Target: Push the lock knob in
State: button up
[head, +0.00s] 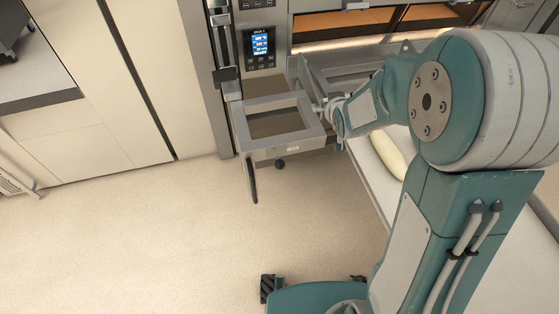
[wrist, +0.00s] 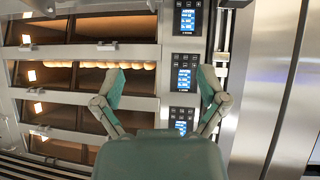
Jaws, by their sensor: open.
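A small round black knob (head: 279,164), which looks like the lock knob, sits under the front edge of a metal frame (head: 240,128) in the head view. I cannot tell how far in it is. My gripper (head: 320,108) is by the right side of this frame, above and to the right of the knob and apart from it. In the wrist view my gripper (wrist: 163,80) is open and empty, its two fingers spread wide toward the oven front. The knob does not show clearly in the wrist view.
The deck oven's control panel (head: 261,48) is behind the frame. A black handle (head: 252,182) hangs at the frame's left front. A pale loaf (head: 387,152) lies on a light surface right of the frame, partly behind my arm. The floor (head: 150,230) at front left is clear.

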jog(key=w+a+f+t+y, duration=0.15)
jog(key=w+f, duration=0.25)
jog(key=f, duration=0.5)
jog(key=t+y, duration=0.3)
jog(key=y, duration=0.2)
send_near(280, 165)
jog(key=f, duration=0.2)
jog(key=shift+n, duration=0.4)
jog(key=x, duration=1.1)
jog(key=shift+w+d+r, duration=0.1)
jog(key=shift+w+r, duration=0.05)
jog(key=shift+w, duration=0.05)
